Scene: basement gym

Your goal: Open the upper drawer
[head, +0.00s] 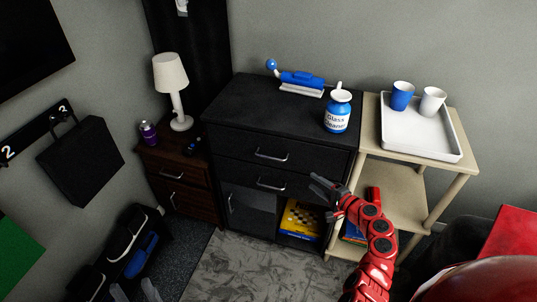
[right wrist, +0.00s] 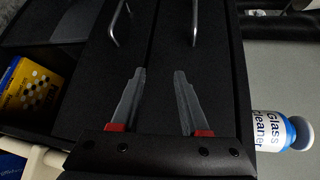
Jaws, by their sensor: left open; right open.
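The black cabinet (head: 230,103) has two drawers, both closed. The upper drawer's silver handle (head: 271,155) also shows at the top of the right wrist view (right wrist: 198,22). The lower drawer's handle (head: 271,185) is below it, and left of it in the right wrist view (right wrist: 117,22). My right gripper (head: 319,185) is open and empty in front of the drawers' right part, apart from both handles. In the right wrist view its fingers (right wrist: 162,71) point toward the gap between the handles. My left gripper (head: 135,289) is open and empty at the bottom edge, far from the cabinet.
A blue and white glass cleaner bottle (head: 338,112) stands on the cabinet's front right. A shelf to the right holds a white tray (head: 440,154) with two cups. A nightstand (head: 160,157) with a lamp (head: 172,82) stands left. The floor (head: 235,265) before the cabinet is clear.

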